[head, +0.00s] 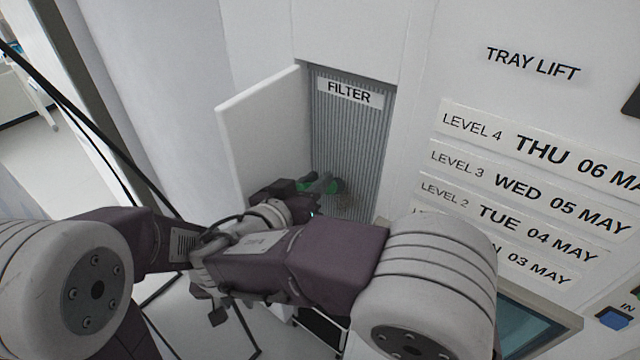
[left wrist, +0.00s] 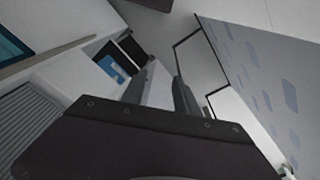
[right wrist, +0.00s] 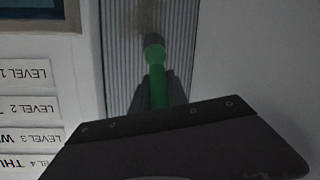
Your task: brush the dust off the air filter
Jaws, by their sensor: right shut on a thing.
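The air filter (head: 362,130) is a grey pleated panel labelled FILTER, set in a wall recess with its white door (head: 262,130) open to the left. A brownish dust patch (right wrist: 150,14) shows on its pleats in the right wrist view. My right gripper (head: 308,204) is shut on a green brush (right wrist: 158,88), whose round head lies in front of the lower filter; whether it touches the pleats I cannot tell. The brush is partly hidden behind my gripper in the head view. My left gripper (left wrist: 160,72) is open and empty, pointing down beside the cabinet.
Right of the filter, the tray lift front carries date labels (head: 520,180), a dark window (head: 530,325) and a blue IN button (head: 613,318). My two arms cross in front of the filter's lower part. Floor (head: 30,150) shows at the left.

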